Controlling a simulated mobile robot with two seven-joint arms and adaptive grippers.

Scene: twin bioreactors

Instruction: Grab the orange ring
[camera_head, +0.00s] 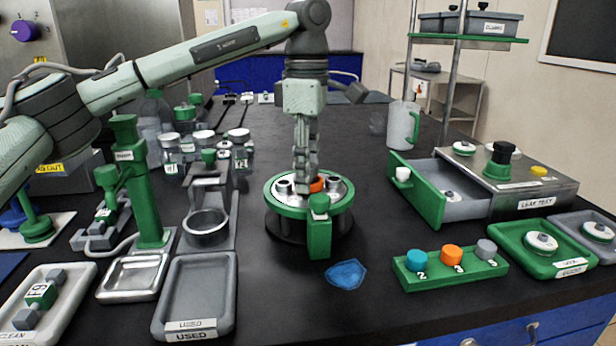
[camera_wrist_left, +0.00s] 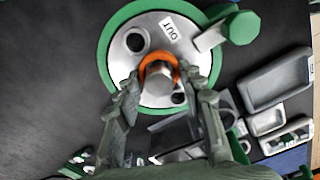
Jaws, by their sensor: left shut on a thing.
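The orange ring (camera_head: 317,184) sits on the round lid with a green rim (camera_head: 283,208) in the middle of the bench. In the left wrist view the ring (camera_wrist_left: 157,57) lies around a grey cylindrical post (camera_wrist_left: 160,80) on the lid. My left gripper (camera_head: 305,186) points straight down onto the lid, with its fingers shut on the ring. In the left wrist view the gripper (camera_wrist_left: 160,78) has one finger on each side of the ring. In the head view the fingers hide part of the ring. My right gripper is in neither view.
A green block (camera_head: 319,235) stands at the lid's front edge, with a blue cloth (camera_head: 346,274) before it. A green rack (camera_head: 450,270) holds blue, orange and grey caps. An open drawer (camera_head: 418,192) is right; grey trays (camera_head: 229,300) and a green stand (camera_head: 146,205) are left.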

